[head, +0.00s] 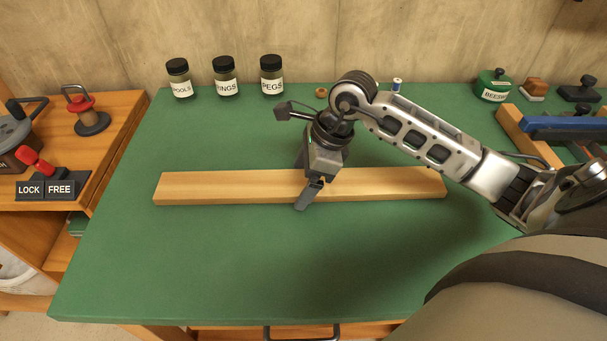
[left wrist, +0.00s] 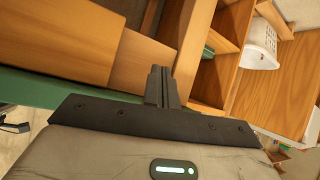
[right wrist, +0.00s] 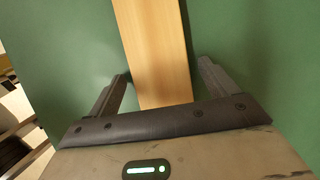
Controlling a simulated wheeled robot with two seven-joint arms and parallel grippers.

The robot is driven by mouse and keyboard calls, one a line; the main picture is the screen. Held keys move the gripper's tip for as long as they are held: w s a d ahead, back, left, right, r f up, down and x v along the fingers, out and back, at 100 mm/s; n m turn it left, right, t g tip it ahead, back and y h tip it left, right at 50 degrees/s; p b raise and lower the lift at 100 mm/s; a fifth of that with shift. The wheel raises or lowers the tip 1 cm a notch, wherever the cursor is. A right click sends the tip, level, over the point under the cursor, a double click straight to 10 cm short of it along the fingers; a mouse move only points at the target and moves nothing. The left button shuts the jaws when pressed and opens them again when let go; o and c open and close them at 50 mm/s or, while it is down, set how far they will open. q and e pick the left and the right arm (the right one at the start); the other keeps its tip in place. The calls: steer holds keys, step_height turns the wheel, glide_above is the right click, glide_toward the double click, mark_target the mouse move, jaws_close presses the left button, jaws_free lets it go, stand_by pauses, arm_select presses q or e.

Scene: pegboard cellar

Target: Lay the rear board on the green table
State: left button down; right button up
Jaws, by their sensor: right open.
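A long pale wooden board (head: 230,187) lies flat across the middle of the green table (head: 230,265). My right gripper (head: 308,194) is over the board, a little right of its middle, pointing down. In the right wrist view, its two fingers stand apart, one on each side of the board (right wrist: 160,50), with green showing between each finger and the wood. My left gripper (left wrist: 161,86) shows only in the left wrist view, with its fingers together and nothing seen between them, away from the board.
Three labelled jars (head: 224,77) stand at the table's back left. A green tin (head: 493,86) and a blue bar on a wooden frame (head: 560,124) are at the right. A wooden bench with a LOCK/FREE switch (head: 45,188) stands at the left. The table's front is clear.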

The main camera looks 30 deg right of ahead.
steer(key=v, duration=1.2)
